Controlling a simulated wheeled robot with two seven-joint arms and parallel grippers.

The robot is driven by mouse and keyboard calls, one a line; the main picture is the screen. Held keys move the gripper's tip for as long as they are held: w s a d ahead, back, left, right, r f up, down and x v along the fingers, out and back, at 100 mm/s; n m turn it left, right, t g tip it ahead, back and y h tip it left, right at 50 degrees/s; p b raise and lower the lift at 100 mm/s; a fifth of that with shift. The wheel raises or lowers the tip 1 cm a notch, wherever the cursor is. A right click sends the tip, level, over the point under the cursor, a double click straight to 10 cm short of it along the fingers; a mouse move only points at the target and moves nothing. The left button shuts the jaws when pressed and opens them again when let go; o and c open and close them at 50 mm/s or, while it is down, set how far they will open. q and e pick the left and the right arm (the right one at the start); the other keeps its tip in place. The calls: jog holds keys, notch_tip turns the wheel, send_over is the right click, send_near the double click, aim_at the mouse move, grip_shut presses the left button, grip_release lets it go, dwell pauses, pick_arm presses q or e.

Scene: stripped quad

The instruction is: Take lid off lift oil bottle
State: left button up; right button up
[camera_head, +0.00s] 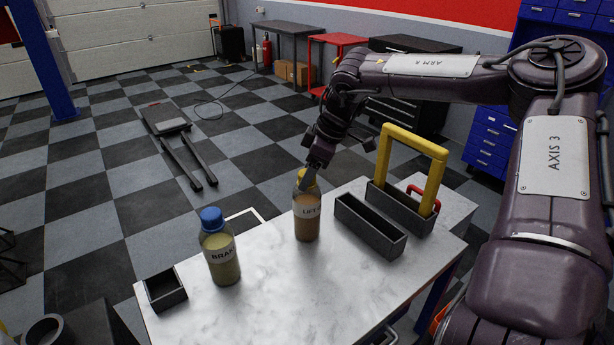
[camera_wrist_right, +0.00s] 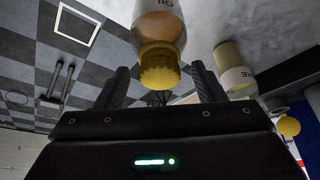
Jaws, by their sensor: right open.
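The lift oil bottle (camera_head: 307,222) stands upright on the table, amber with a white label and a yellow lid (camera_head: 301,174). In the right wrist view the yellow lid (camera_wrist_right: 159,70) sits on the lift oil bottle (camera_wrist_right: 158,26), between the fingers of my right gripper (camera_wrist_right: 160,86). The fingers are open, with a gap on both sides of the lid. In the head view my right gripper (camera_head: 309,173) is right at the lid and partly covers it. My left gripper is not in view.
A brake bottle (camera_head: 221,260) with a blue lid stands to the left. A small dark box (camera_head: 165,291) is at the left edge. A dark tray (camera_head: 370,228) and a carrier with a yellow handle (camera_head: 414,142) stand to the right. The table's front middle (camera_head: 290,300) is clear.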

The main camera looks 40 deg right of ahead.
jog(key=c, duration=1)
jog(key=shift+r, duration=0.1)
jog(key=shift+c, duration=0.2)
